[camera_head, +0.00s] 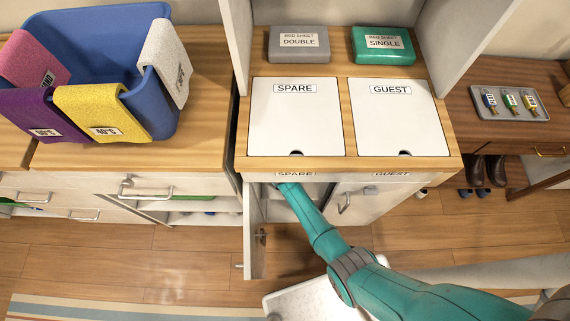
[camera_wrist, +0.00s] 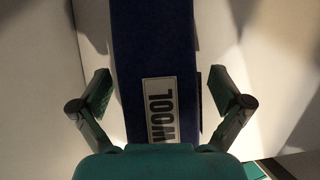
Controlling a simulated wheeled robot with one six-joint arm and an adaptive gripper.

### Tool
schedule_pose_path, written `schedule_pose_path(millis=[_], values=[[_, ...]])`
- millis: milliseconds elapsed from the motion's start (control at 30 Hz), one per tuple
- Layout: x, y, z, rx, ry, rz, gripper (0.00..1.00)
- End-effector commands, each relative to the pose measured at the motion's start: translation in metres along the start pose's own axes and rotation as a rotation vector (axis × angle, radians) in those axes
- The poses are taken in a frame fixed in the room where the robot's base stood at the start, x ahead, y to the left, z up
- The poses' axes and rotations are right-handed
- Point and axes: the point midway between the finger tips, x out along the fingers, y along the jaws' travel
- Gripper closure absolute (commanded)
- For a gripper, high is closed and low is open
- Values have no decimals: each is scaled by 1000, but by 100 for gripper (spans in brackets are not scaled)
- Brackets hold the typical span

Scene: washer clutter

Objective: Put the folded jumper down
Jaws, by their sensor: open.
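A dark blue folded piece with a white WOOL label, which looks like the jumper (camera_wrist: 150,40), lies between my gripper's fingers in the wrist view. My gripper (camera_wrist: 160,88) is open, with one finger on each side of it and a gap visible at both sides. Pale walls surround it. In the head view my arm reaches into the lower cabinet under the SPARE lid (camera_head: 295,120). The cabinet door (camera_head: 254,235) stands open to the left. My gripper and the jumper are hidden inside in that view. What the jumper rests on cannot be told.
The GUEST cabinet door (camera_head: 370,205) beside the opening looks shut. A blue basket (camera_head: 150,105) with several labelled cloths over its rim stands on the left counter. Grey (camera_head: 298,55) and green (camera_head: 383,57) bed sheet packs lie behind the lids. A key tray (camera_head: 495,115) is at right.

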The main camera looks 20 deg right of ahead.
Motion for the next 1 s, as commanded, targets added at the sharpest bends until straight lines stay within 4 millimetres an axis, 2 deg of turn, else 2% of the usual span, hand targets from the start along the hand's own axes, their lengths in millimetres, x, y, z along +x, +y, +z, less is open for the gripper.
schedule_pose_path(millis=[233, 433, 500, 700, 1000], values=[[-8, 0, 0, 1, -2, 1, 0], [-33, 0, -1, -1, -1, 2, 0], [-40, 0, -18, -3, 2, 1, 0], [-64, 0, -53, -4, 1, 1, 0], [-89, 0, -92, -2, 1, 1, 0]])
